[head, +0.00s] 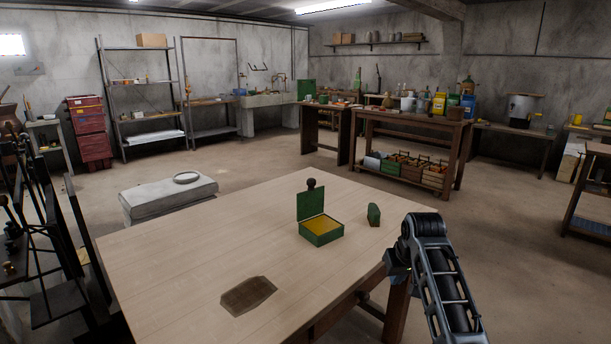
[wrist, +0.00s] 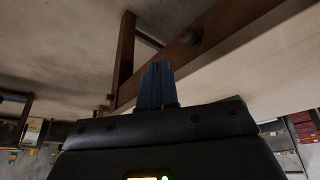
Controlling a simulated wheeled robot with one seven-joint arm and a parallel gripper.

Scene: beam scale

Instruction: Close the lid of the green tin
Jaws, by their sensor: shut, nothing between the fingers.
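The green tin (head: 322,238) stands on the wooden table, right of the middle. Its lid (head: 310,205) stands up at the tin's back left edge, so the tin is open and its yellow inside shows. My gripper (head: 392,272) is at the table's right edge in the head view, to the right of the tin and nearer the camera, apart from it. In the wrist view its two blue fingers (wrist: 157,80) are together and empty, with the table's wooden frame beyond them. The tin is not clearly visible in the wrist view.
A dark round knob (head: 311,184) shows at the lid's top; whether it is attached is unclear. A small green object (head: 374,215) stands right of the tin. The left tabletop (head: 180,240) is clear.

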